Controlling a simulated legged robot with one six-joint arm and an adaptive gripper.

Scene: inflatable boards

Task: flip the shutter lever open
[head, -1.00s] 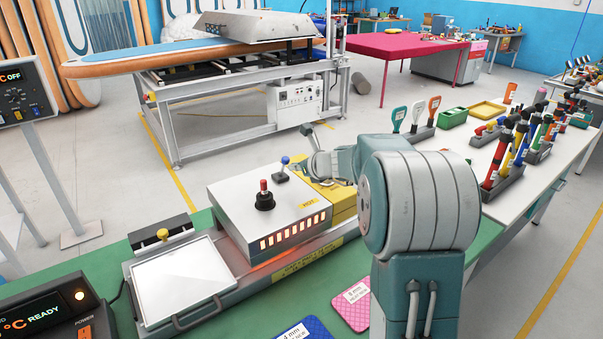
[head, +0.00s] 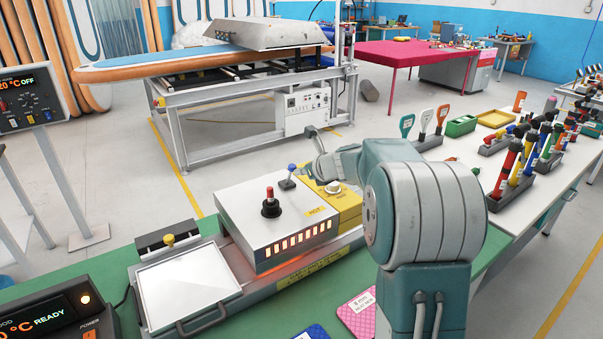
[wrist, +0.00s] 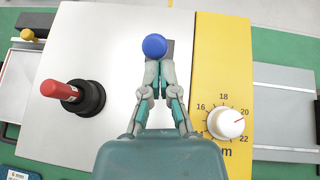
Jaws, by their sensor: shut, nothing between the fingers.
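Two levers stand on top of the grey heater box (head: 240,207). One has a blue ball knob (head: 291,167) on a thin stem over a dark slot plate. The other is a red-handled lever (head: 269,193) in a black round boot. The pictures do not label either as the shutter lever. My gripper (wrist: 158,84) is shut and empty. In the wrist view its tips lie just below the blue knob (wrist: 154,46), and the red lever (wrist: 60,90) is off to the left. Contact with the blue knob's stem cannot be told.
A yellow panel with a white dial (wrist: 226,123) is right of the levers. The box front glows orange, with a HOT label (head: 316,210). A white tray (head: 187,285) lies at the left. Tool holders (head: 512,185) stand on the right bench.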

